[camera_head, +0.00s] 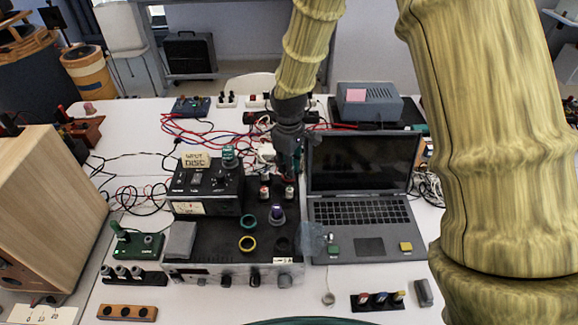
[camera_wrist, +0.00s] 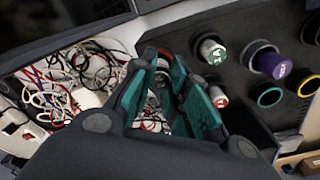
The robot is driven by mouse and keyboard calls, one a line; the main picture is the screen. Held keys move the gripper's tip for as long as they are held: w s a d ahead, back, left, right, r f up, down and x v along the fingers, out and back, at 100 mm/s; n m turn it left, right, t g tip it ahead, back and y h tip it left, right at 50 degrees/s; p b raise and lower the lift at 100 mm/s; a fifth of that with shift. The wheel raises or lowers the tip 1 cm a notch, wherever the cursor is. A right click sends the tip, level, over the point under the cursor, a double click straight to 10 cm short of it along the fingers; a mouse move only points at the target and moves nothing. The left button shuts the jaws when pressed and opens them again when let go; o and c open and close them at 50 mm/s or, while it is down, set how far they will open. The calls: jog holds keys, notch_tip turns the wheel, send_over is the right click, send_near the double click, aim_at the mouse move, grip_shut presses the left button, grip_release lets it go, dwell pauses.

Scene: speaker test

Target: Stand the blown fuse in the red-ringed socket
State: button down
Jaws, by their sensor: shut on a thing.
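My gripper (camera_head: 287,150) is above the back of the black-topped unit. It also shows in the wrist view (camera_wrist: 165,70), its teal-padded fingers shut on a small pale, greyish cylinder (camera_wrist: 160,78), apparently the fuse, mostly hidden between them. A red ring (camera_wrist: 149,52) shows just past the fingertips. I cannot tell whether the cylinder is inside it or only above it. The head view hides this spot behind my gripper. Two white cylinders, one green-marked (camera_wrist: 213,50) and one red-marked (camera_wrist: 217,96), stand to the right in the wrist view.
The black unit top (camera_head: 215,255) also bears a purple-topped cylinder (camera_head: 277,213), a green ring (camera_head: 248,221), a yellow ring (camera_head: 247,243) and a black ring (camera_head: 281,245). An open laptop (camera_head: 360,213) stands at the right, a meter box (camera_head: 204,206) at the left. Cables (camera_wrist: 75,80) lie behind.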

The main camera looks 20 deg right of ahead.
jog(key=shift+w+f, duration=0.3)
jog(key=shift+f, duration=0.5)
jog(key=shift+s+r, duration=0.15)
jog(key=shift+s, duration=0.15)
jog(key=shift+w+f, duration=0.15)
jog(key=shift+f, duration=0.15)
jog(key=c, duration=1.4)
grip_release()
jog(key=shift+r, duration=0.1)
jog(key=shift+r+b, duration=1.35)
jog(key=shift+r, duration=4.85)
